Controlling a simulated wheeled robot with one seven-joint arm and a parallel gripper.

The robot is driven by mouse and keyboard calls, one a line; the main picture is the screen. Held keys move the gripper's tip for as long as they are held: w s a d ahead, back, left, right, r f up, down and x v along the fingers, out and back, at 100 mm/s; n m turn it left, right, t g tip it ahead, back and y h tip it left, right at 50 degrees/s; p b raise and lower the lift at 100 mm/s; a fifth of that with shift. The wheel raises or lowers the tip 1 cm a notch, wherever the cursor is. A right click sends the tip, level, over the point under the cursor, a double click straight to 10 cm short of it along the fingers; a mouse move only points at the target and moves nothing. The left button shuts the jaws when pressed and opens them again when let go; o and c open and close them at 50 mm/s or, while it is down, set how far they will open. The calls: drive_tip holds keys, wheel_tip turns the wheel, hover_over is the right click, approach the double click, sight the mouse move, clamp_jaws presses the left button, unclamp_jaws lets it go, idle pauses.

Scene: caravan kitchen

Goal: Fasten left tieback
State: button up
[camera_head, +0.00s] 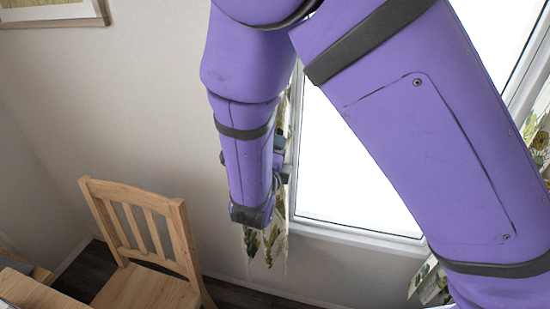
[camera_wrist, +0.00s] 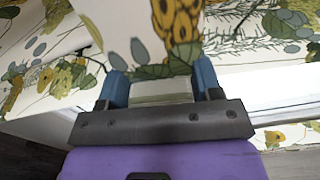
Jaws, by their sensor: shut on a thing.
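The left curtain (camera_head: 270,247) is white cloth with a green and yellow leaf print. It hangs at the window's left side, mostly hidden behind my arm in the head view. My gripper (camera_wrist: 161,86) has blue fingers, one on each side of a strip of the same patterned cloth (camera_wrist: 150,28), and is shut on it. The strip rises from between the fingers, with more patterned cloth spread behind it. I cannot tell for certain whether the held strip is the tieback or part of the curtain. No hook or fastening point is visible.
A bright window (camera_head: 345,165) with a white frame is right of the left curtain. Another patterned curtain (camera_head: 540,135) hangs at its right side. A wooden chair (camera_head: 150,245) stands at the lower left, beside a table edge (camera_head: 30,292). A picture frame hangs at the top left.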

drive_tip(key=shift+r+n, duration=0.5)
drive_tip(key=shift+n, duration=0.3)
drive_tip(key=o, duration=1.2)
drive_tip(key=shift+s+a, duration=0.1)
drive_tip(key=v, duration=1)
drive_tip(key=shift+s+a+r, duration=0.1)
drive_tip(key=shift+s, duration=0.2)
